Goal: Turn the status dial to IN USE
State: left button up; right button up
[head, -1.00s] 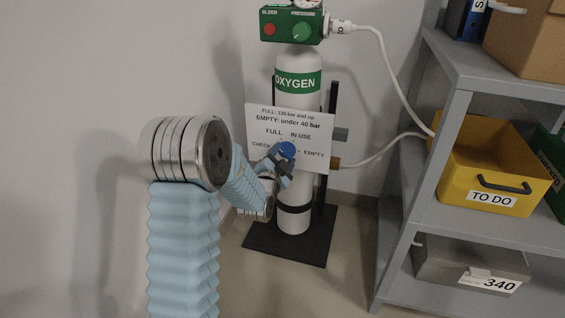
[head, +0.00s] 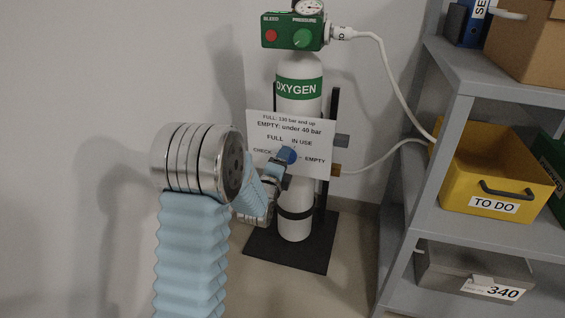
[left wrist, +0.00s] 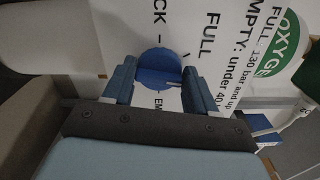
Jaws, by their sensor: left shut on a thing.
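The blue status dial (head: 289,154) sits on a white label card (head: 316,127) fixed to the front of the oxygen cylinder. FULL and IN USE are printed above it, CHECK to its left and EMPTY to its right. My left gripper (head: 281,163) reaches in from the left and is shut on the dial, partly hiding it. In the left wrist view, the dial (left wrist: 158,62) and its raised grip bar lie between the two fingers. I cannot clearly tell which word the dial points to. My right gripper is not in view.
The white oxygen cylinder (head: 297,216) stands on a dark base plate (head: 262,247), with a green regulator (head: 291,32) on top. White hoses run right to a grey shelf (head: 462,75) holding a yellow TO DO bin (head: 480,192). Open floor lies in front of the base.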

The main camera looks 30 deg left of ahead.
pick_arm(q)
jog(key=shift+d+m, duration=0.1)
jog(key=shift+m, duration=1.8)
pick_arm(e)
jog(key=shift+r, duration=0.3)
pick_arm(q)
jog(key=o, duration=1)
jog(key=shift+o, duration=0.2)
